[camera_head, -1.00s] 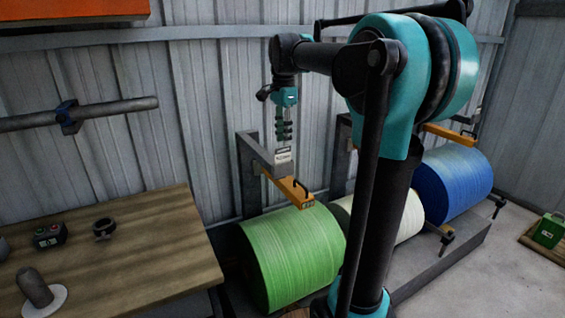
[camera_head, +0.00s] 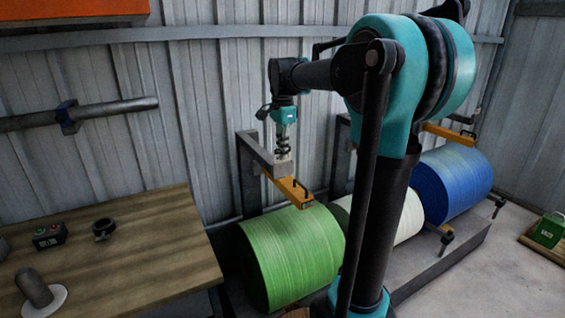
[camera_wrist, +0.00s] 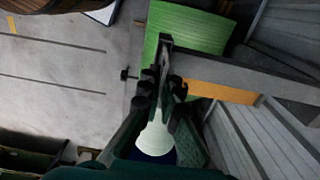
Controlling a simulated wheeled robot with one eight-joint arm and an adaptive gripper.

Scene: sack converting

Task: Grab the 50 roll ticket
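My gripper (camera_head: 284,150) points down above the grey stand arm at the left of the roll rack, by the near end of a yellow bar (camera_head: 285,188). In the wrist view, its dark fingers (camera_wrist: 163,86) stand apart, with the white and blue rolls showing through between them. A thin dark upright edge lies at the fingertips; I cannot tell if it is the ticket. A small pale grey piece (camera_head: 284,167) shows just under the fingertips in the head view, perhaps the ticket. Its print is not readable, and contact is unclear.
A green roll (camera_head: 290,257), a white roll (camera_head: 408,215) and a blue roll (camera_head: 453,184) lie in a row under yellow bars. A wooden table (camera_head: 150,245) stands at the left. The corrugated wall is close behind my gripper.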

